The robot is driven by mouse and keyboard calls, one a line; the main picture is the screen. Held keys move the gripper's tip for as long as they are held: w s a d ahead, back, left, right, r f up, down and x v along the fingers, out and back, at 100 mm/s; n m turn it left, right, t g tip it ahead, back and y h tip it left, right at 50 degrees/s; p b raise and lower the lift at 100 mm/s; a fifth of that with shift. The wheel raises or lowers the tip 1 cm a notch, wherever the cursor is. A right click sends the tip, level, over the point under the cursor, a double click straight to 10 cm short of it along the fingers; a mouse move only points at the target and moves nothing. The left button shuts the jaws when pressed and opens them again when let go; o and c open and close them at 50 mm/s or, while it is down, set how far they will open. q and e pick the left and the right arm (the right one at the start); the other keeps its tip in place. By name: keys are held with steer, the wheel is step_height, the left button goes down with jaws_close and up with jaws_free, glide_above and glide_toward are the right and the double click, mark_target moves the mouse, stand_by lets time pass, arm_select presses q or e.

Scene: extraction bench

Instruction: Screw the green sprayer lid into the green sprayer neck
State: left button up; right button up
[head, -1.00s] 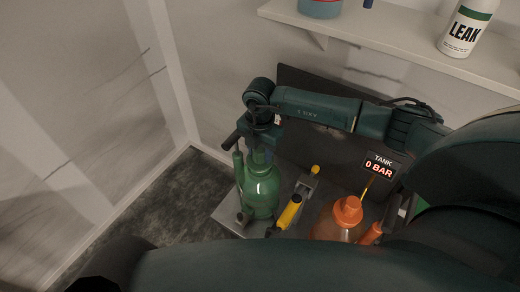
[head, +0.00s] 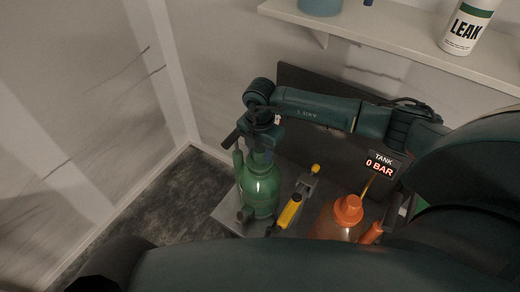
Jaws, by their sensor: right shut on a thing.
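The green sprayer (head: 262,190) stands upright on the grey bench, left of the middle. My right gripper (head: 262,150) is directly above its neck, pointing down, and is shut on the green sprayer lid, which the gripper largely hides. The neck is hidden too, so I cannot tell how the lid sits in it. A dark bar (head: 233,136) sticks out to the left beside the gripper. My left gripper is not in view.
An orange sprayer (head: 347,212) and a yellow-handled tool (head: 289,212) stand right of the green sprayer. A shelf (head: 400,38) above holds a LEAK bottle (head: 465,27). Dark floor lies left of the bench (head: 226,212).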

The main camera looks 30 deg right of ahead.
steer(key=shift+f+b, duration=0.7)
steer(key=shift+f, duration=0.35)
steer(key=shift+r, duration=0.1)
steer(key=shift+m+p, duration=0.3)
steer(key=shift+p, duration=0.05)
steer(key=m+p, duration=0.2)
steer(key=m, duration=0.1)
steer(key=m+p, duration=0.2)
steer(key=m, duration=0.1)
steer(key=shift+r+m, duration=0.2)
steer(key=shift+m, duration=0.6)
steer(key=shift+f+m, duration=0.25)
steer(key=shift+m, duration=0.25)
steer(key=o, duration=1.2)
steer(key=shift+c, duration=0.2)
